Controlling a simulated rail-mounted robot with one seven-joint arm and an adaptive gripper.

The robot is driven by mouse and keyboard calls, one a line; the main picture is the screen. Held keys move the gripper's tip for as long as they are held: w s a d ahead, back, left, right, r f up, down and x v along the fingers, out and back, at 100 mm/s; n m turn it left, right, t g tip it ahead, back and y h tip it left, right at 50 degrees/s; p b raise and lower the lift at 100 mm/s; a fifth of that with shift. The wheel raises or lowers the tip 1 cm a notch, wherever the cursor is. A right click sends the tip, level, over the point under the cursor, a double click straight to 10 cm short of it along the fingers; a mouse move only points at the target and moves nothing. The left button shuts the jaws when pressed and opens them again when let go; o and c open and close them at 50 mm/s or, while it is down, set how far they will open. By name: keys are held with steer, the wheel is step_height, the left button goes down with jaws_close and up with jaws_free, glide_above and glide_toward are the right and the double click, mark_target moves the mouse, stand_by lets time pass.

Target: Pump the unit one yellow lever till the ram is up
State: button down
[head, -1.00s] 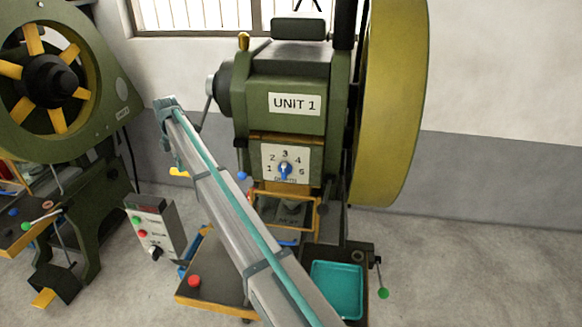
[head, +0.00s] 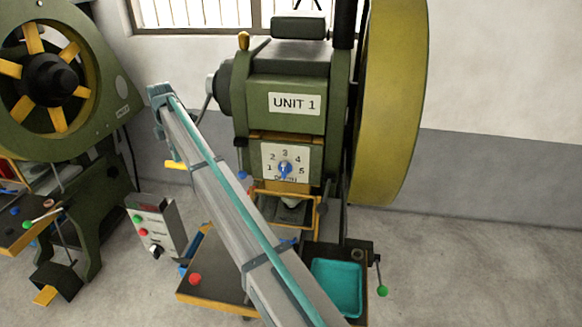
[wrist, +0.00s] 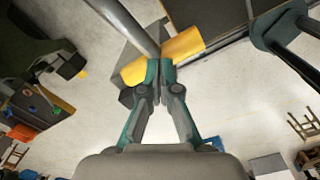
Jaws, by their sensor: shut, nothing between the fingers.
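The green press marked UNIT 1 (head: 294,103) stands in the middle of the head view. A yellow bar end, apparently the lever (head: 174,165), sticks out left of my arm; the rest is hidden behind the arm. In the wrist view the yellow lever grip (wrist: 185,46) lies crosswise at my fingertips. My gripper (wrist: 160,66) is shut and empty, its tips against or just in front of the grip; I cannot tell if they touch.
A teal tray (head: 337,287) and a green-knobbed lever (head: 382,291) are at the press's right front. A control box (head: 157,228) stands to the left. A second green press (head: 60,90) is at far left. Floor at right is clear.

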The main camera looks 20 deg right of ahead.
steer(key=shift+r, duration=0.1)
step_height(320, 180, up, 7)
steer(key=shift+f, duration=0.1)
stand_by(0.6)
